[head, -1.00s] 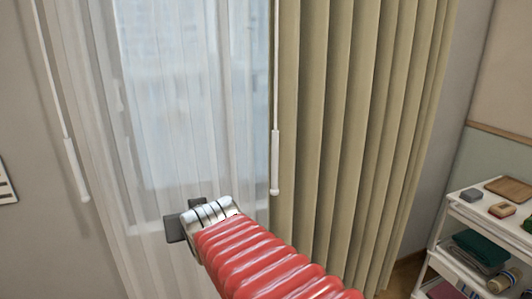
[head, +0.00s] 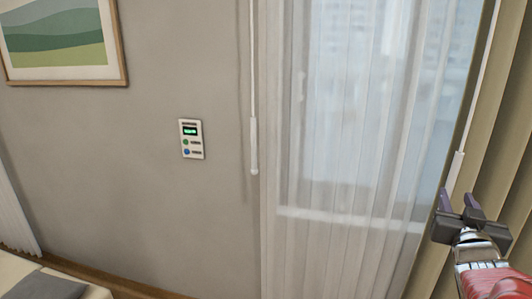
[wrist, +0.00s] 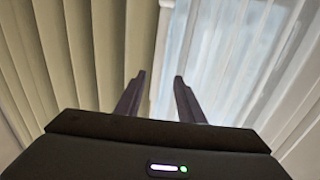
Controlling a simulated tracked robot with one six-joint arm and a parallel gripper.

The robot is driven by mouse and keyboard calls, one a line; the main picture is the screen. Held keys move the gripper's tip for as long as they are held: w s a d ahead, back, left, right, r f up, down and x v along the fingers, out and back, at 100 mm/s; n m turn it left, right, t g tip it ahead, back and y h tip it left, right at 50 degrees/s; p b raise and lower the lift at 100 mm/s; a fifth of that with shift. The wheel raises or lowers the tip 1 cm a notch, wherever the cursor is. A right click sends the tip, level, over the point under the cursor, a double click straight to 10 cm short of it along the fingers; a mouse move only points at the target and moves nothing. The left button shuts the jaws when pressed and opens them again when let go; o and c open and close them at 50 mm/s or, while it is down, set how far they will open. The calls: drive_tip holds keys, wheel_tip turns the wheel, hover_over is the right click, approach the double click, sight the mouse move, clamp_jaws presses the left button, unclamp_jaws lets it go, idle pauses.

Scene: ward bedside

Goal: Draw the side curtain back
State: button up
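A beige pleated curtain (head: 496,150) hangs at the right edge of the head view and fills the left of the wrist view (wrist: 75,50). A white pull wand (head: 456,172) hangs along its left edge. A sheer white curtain (head: 340,170) covers the window; a second white wand (head: 254,145) hangs at its left edge. My gripper (head: 461,203) is open and empty, its fingers pointing toward the window. In the wrist view its fingers (wrist: 155,95) are apart, in front of the border between beige curtain and window. I cannot tell whether they touch the right wand.
A wall panel (head: 191,139) with a green display and a framed picture (head: 65,48) are on the left wall. Bedding (head: 40,282) shows at the lower left.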

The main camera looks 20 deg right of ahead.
drive_tip(key=shift+s+d, duration=0.1)
idle(0.3)
drive_tip(key=x, duration=1.3)
drive_tip(key=shift+w+d, duration=0.25)
drive_tip(key=shift+d, duration=0.05)
clamp_jaws()
idle(0.4)
